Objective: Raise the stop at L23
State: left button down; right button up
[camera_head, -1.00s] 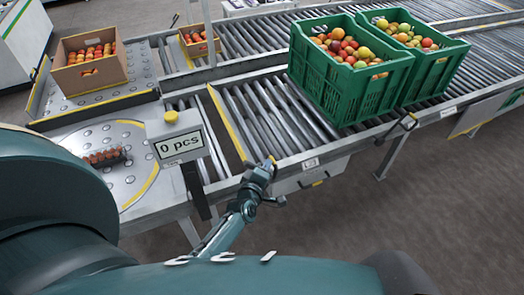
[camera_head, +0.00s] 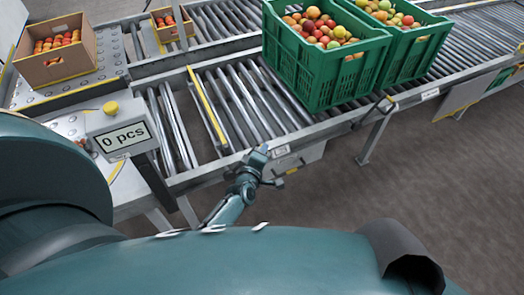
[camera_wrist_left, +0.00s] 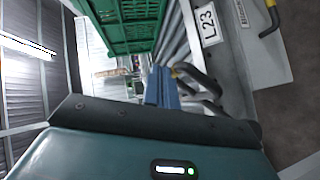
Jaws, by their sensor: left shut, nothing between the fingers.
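The label L23 (camera_head: 281,151) is on the near conveyor rail; it also reads clearly in the left wrist view (camera_wrist_left: 208,22). A yellow-edged bar (camera_head: 207,108) lies across the rollers left of it; I cannot tell whether this stop is up or down. A black bent handle (camera_wrist_left: 200,80) with a yellow part is just below the label in the wrist view. My left gripper (camera_head: 264,153) is at the rail, left of the label. Its blue fingers (camera_wrist_left: 162,86) are shut and empty, close beside the handle; contact is unclear. My right gripper is out of view.
A counter display (camera_head: 122,137) reads 0 pcs at left. Floor in front of the rail is clear.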

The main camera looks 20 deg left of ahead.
pick_arm(q)
jog(key=shift+w+d+f, duration=0.1)
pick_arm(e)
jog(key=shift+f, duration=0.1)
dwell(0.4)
